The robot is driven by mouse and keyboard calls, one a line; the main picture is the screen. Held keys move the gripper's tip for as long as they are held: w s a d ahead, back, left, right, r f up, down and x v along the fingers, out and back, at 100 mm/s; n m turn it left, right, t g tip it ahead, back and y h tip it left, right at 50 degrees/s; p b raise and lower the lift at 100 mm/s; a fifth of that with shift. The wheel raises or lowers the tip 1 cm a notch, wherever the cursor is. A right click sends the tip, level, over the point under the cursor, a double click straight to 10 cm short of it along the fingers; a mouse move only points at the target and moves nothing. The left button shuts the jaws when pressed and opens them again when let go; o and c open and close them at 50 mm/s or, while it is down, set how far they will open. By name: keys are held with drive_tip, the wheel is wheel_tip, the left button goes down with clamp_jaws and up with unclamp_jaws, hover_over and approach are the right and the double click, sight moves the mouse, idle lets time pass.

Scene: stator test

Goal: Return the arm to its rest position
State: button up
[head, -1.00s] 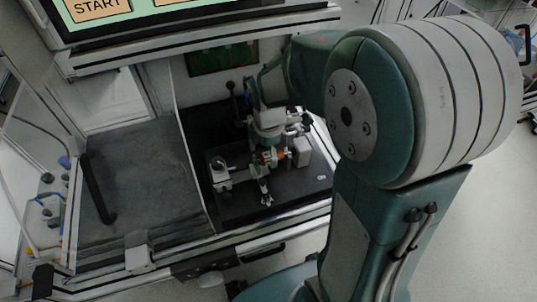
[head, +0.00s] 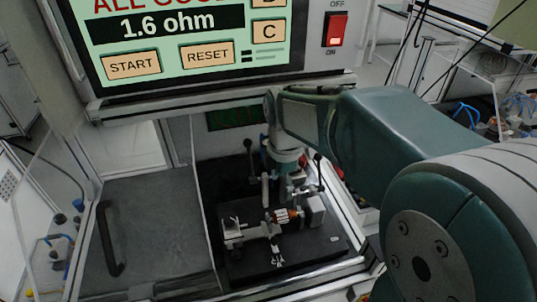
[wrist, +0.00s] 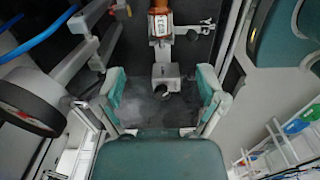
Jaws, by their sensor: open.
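My arm reaches in from the right of the head view, its green and white links covering the right side. My gripper (wrist: 162,92) shows in the wrist view with its two green-padded fingers apart and nothing between them. In the head view its fingers are small and hard to make out near the test fixture. A copper-orange wound part (head: 288,215), likely the stator, sits in the fixture on a black base plate (head: 310,250). It also shows in the wrist view (wrist: 160,20), ahead of the fingers and apart from them.
A display (head: 185,28) above the bay reads 1.6 ohm, with START and RESET buttons and a red switch (head: 337,30) to its right. A grey panel with a black handle (head: 108,240) lies left of the fixture. Frame rails edge the bay.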

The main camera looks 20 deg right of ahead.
drive_tip(key=shift+s+r, duration=0.1)
drive_tip(key=s+r+m+t, duration=0.2)
drive_tip(key=s+m, duration=0.5)
drive_tip(key=m, duration=0.2)
drive_tip(key=s+r+m+t, duration=0.2)
drive_tip(key=s+m+t, duration=0.1)
drive_tip(key=s+m, duration=0.4)
drive_tip(key=shift+r+m+t, duration=0.3)
drive_tip(key=shift+m, duration=0.7)
